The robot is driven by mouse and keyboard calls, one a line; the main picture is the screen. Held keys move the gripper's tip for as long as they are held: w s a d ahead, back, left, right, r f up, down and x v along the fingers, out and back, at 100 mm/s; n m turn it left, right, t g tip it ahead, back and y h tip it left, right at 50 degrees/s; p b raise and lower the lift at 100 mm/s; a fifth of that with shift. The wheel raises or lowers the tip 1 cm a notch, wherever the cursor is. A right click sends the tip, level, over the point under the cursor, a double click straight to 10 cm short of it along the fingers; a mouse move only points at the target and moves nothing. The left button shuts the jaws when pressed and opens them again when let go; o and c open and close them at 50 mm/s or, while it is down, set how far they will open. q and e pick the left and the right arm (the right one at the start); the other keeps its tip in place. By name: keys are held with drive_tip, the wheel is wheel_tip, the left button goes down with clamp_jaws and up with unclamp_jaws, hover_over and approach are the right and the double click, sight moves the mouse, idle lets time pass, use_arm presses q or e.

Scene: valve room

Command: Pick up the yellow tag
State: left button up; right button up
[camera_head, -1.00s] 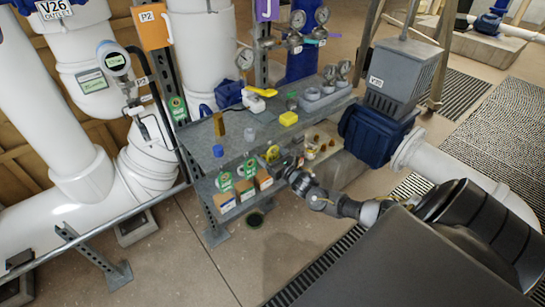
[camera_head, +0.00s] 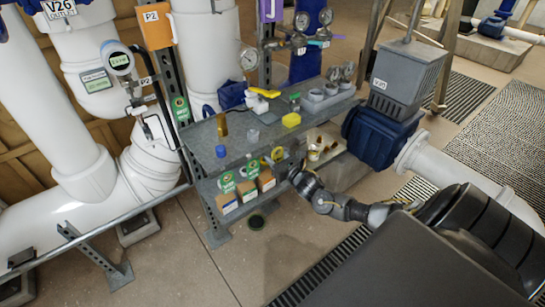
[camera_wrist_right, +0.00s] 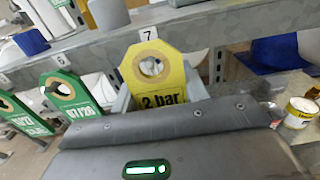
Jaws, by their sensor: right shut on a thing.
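The yellow tag (camera_head: 277,154) is at the front of the grey shelf unit, to the right of two green tags. In the right wrist view the yellow tag (camera_wrist_right: 157,72) stands nearly upright, with a ringed hole and "2 bar" printed on it. It is below the label 7. My right gripper (camera_head: 287,161) is shut on the tag's lower part. The gripper's grey body covers the tag's bottom edge in the wrist view, and the fingertips are hidden there. I cannot tell whether the tag is clear of its holder. My left gripper is not in view.
Green tags (camera_head: 227,183) and (camera_head: 252,170) stand close by on the left. The upper shelf (camera_head: 208,135) overhangs behind the tag, with a blue-capped item (camera_head: 220,151) near its edge. A small open can (camera_wrist_right: 300,112) stands to the right.

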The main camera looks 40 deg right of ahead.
drive_tip(key=s, duration=1.7)
drive_tip(key=shift+a+b, duration=0.15)
drive_tip(key=shift+b, duration=0.25)
drive_tip(key=a+r+n+y, duration=0.2)
drive_tip(key=a+r, duration=0.3)
drive_tip(key=a, duration=0.3)
drive_tip(key=a+r+n+g+y, duration=0.1)
drive_tip(key=a+r+y, duration=0.3)
drive_tip(key=a, duration=0.4)
drive_tip(key=w+a+r+n+g+y, duration=0.1)
drive_tip(key=a+r+n+y, duration=0.2)
drive_tip(key=a+r, duration=0.3)
drive_tip(key=shift+a, duration=0.9)
